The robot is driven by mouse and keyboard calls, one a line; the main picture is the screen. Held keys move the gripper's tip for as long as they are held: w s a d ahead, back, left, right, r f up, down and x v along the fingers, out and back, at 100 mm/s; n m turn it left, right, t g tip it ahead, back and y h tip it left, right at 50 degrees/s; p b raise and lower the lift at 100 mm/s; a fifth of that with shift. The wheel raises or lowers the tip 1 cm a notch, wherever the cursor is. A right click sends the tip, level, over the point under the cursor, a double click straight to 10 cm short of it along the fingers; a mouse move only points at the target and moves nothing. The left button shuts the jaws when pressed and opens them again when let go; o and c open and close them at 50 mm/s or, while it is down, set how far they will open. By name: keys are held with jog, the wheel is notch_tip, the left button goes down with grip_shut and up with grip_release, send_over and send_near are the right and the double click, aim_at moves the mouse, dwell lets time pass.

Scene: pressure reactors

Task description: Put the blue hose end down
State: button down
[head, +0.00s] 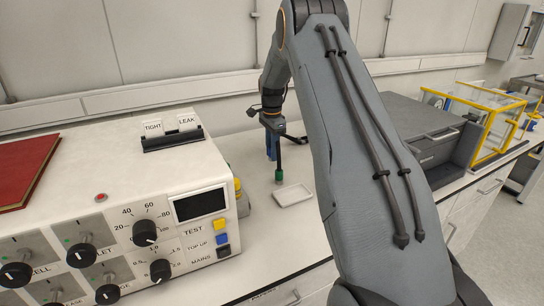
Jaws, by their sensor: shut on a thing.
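My gripper (274,138) is small and far off, pointing down over the white bench behind the machine's right end. It is shut on the blue hose end (270,149), which shows as a narrow upright blue piece at the jaws. The jaws and any hose attached to it are too small to make out. A dark stem with a green lower end (279,176) shows just below and to the right of the gripper. I cannot tell whether the blue hose end touches the bench.
A shallow white tray (293,194) lies on the bench (262,224) near the gripper. The white control machine (115,185) with knobs and a red book (28,170) fills the left. A grey box (420,118) and a yellow-framed clear case (478,108) stand right, behind my arm.

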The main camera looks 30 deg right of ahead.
jog(key=shift+f+p, duration=0.3)
jog(key=shift+f, duration=0.95)
jog(key=shift+f+b, duration=0.3)
jog(key=shift+f, duration=0.2)
jog(key=c, duration=1.5)
grip_release()
notch_tip(320, 180, up, 13)
jog(key=b, duration=0.3)
